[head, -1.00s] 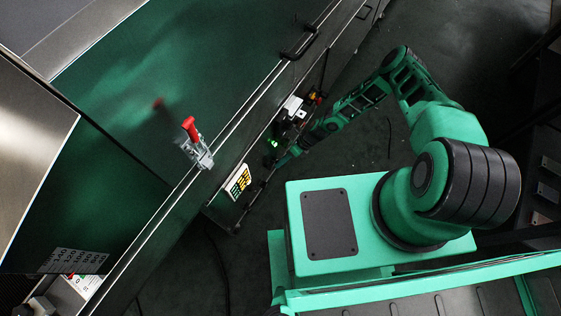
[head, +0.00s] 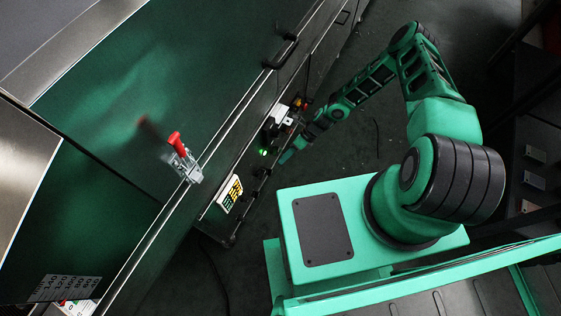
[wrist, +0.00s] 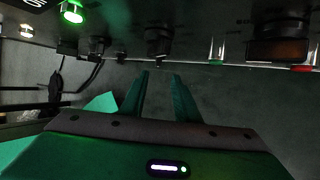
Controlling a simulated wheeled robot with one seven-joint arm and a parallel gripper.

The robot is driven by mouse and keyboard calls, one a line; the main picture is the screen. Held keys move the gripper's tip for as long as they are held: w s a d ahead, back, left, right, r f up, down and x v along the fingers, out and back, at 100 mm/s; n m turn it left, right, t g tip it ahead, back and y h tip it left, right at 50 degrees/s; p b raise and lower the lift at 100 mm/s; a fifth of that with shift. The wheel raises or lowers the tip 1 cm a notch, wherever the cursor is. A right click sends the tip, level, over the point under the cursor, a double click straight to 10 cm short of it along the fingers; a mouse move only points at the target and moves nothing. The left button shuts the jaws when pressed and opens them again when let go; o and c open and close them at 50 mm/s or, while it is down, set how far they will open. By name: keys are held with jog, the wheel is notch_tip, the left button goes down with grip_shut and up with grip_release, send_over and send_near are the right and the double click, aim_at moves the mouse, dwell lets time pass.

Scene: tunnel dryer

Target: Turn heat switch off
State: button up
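The control panel (wrist: 190,28) of the dryer runs across the top of the wrist view. A black rotary switch (wrist: 158,46) on it sits just beyond my fingertips, roughly in line with the gap between them. Its label is not readable, so I cannot tell if it is the heat switch. My gripper (wrist: 161,76) is open and empty, its two green fingers apart and apparently not touching the switch. Two more black switches (wrist: 97,46) (wrist: 67,48) are to the left, below a lit green lamp (wrist: 72,12). In the head view the gripper is beside the panel and mostly hard to make out.
A metal toggle with a green base (wrist: 217,52) and a large dark knob (wrist: 278,46) are to the right of the gripper. A cable (wrist: 88,75) hangs at left.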

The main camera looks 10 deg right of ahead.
jog(key=shift+d+r, duration=0.2)
jog(key=shift+r, duration=0.05)
